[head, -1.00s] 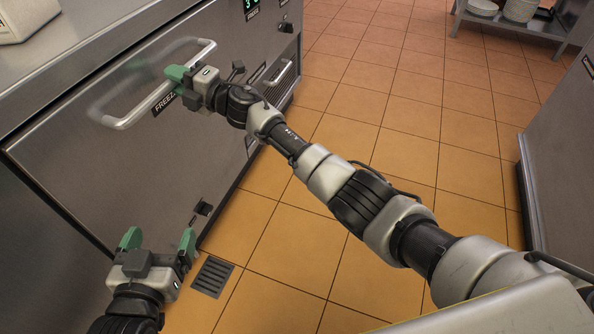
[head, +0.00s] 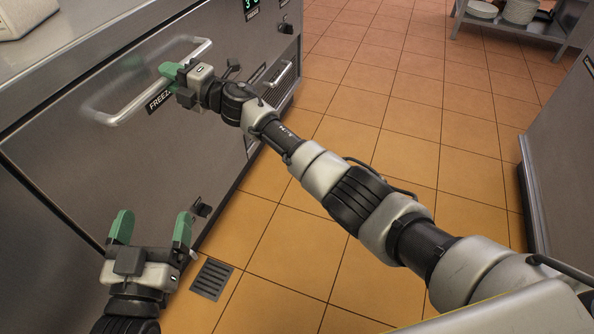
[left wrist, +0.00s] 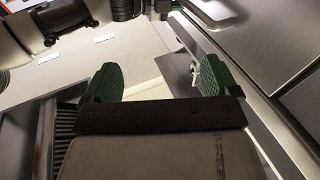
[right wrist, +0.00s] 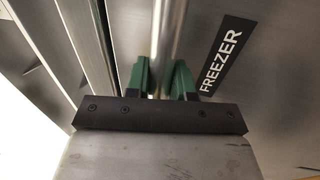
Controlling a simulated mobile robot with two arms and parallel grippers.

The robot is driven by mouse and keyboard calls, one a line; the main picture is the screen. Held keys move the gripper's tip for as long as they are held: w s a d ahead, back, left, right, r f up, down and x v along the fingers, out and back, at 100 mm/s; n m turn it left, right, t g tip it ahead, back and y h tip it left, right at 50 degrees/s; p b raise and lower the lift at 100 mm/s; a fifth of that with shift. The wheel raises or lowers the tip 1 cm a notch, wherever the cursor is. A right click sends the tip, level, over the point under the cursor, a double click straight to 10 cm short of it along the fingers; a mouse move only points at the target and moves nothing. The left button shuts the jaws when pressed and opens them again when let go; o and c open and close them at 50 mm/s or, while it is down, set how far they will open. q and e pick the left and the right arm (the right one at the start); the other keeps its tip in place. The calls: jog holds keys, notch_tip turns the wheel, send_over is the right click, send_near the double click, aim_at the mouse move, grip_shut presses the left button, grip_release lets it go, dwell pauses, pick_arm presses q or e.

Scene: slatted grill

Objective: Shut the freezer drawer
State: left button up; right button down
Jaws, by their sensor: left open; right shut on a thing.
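The freezer drawer (head: 125,165) has a grey metal front with a long bar handle (head: 130,106) and a black FREEZER label (head: 160,100). My right gripper (head: 172,71) is shut on the handle near its middle. In the right wrist view, the handle bar (right wrist: 168,35) runs between the green fingers, with the label (right wrist: 222,55) to its right. The head view does not clearly show whether a gap remains behind the front. My left gripper (head: 152,228) is open and empty, low in front of the metal front. Its green fingers also show in the left wrist view (left wrist: 155,78).
A steel counter top (head: 85,40) lies above the drawer. A second handle (head: 279,75) and vent are farther along the unit. Another steel unit (head: 560,150) stands at right, and a rack with plates (head: 520,12) at the back. The tiled floor between is clear, with a drain (head: 211,279).

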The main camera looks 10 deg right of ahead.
jog(key=shift+w+a+b, duration=0.25)
jog(key=shift+a+b, duration=0.05)
jog(key=shift+b, duration=0.25)
jog(key=shift+w+a+b, duration=0.2)
jog(key=shift+a+b, duration=0.05)
jog(key=shift+b, duration=0.15)
jog(key=c, duration=1.4)
grip_release()
jog(key=o, duration=0.4)
pick_arm(q)
jog(key=r+t, duration=0.1)
jog(key=s+r+t+h, duration=0.1)
jog(key=r+t, duration=0.1)
jog(key=s+r+t, duration=0.1)
jog(key=r+t, duration=0.1)
jog(key=shift+s+d+r+h, duration=0.1)
jog(key=shift+d+r+h, duration=0.15)
jog(key=shift+h, duration=0.15)
pick_arm(e)
jog(key=shift+o, duration=0.2)
